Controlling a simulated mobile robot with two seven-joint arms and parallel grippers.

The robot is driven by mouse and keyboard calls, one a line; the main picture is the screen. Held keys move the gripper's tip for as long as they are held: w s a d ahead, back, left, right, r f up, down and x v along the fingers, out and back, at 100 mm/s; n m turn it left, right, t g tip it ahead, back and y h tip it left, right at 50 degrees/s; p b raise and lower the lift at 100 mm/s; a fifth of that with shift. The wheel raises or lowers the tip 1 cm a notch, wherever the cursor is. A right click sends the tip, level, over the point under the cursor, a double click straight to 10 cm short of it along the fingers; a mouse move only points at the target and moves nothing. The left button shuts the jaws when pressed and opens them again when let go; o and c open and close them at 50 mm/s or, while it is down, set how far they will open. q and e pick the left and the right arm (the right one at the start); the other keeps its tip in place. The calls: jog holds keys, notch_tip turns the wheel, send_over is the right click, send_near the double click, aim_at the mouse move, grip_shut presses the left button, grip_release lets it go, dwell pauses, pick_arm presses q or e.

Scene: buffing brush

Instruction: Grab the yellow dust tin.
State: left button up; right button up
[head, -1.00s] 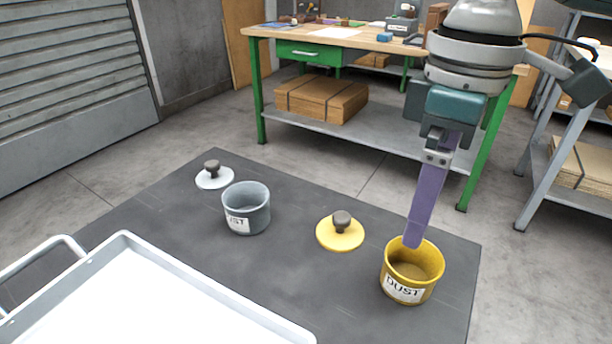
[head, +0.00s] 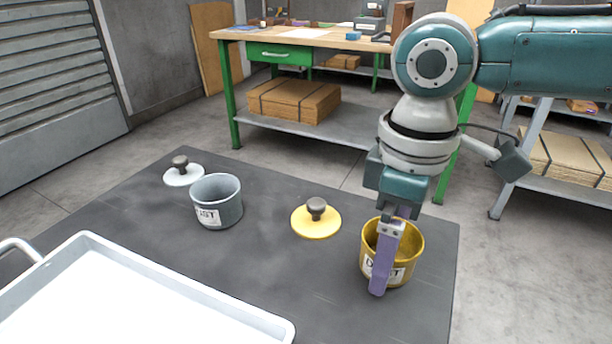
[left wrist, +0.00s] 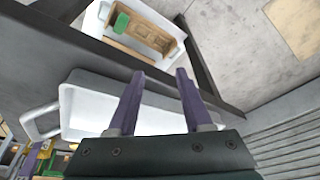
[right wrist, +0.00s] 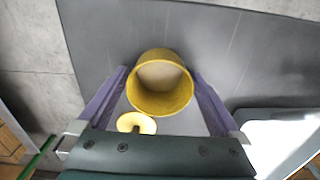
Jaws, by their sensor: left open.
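The yellow dust tin (head: 411,262) stands upright and open-topped at the right of the dark mat, with its label facing me. My right gripper (head: 385,262) points down at it. One purple finger hangs in front of the tin's near wall and covers part of the label; the other finger is hidden in the head view. In the right wrist view, the gripper (right wrist: 161,72) is open, with the yellow tin (right wrist: 160,104) between its fingers and no clear grip on it. My left gripper (left wrist: 158,74) is open and empty, seen only in the left wrist view.
A yellow lid (head: 316,222) lies left of the yellow tin. A grey dust tin (head: 217,208) and a white lid (head: 184,176) stand farther left. A white tray (head: 190,289) fills the front left. A green-legged workbench (head: 232,105) stands behind.

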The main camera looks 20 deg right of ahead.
jog(key=c, duration=1.3)
